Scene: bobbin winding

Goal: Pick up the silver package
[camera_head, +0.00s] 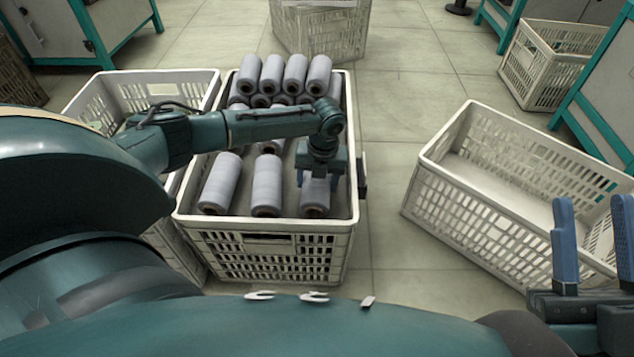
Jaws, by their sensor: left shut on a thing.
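Several silver-grey packages, wound bobbins with brown cores, lie in a white crate (262,224) in front of me. My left gripper (320,178) reaches down into the crate's right side and is shut on the front right silver package (315,200). The gripper hides that package's upper part, and I cannot tell whether it is clear of the crate floor. Two more front packages lie to its left, the middle one (267,187) and the left one (220,184). My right gripper (594,240) is at the lower right, fingers up, open and empty.
A second row of packages (295,75) is stacked at the crate's back. An empty white crate (440,195) stands to the right, with clear floor between. Another crate (88,88) adjoins on the left. More crates stand at the back (318,32) and far right (533,80).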

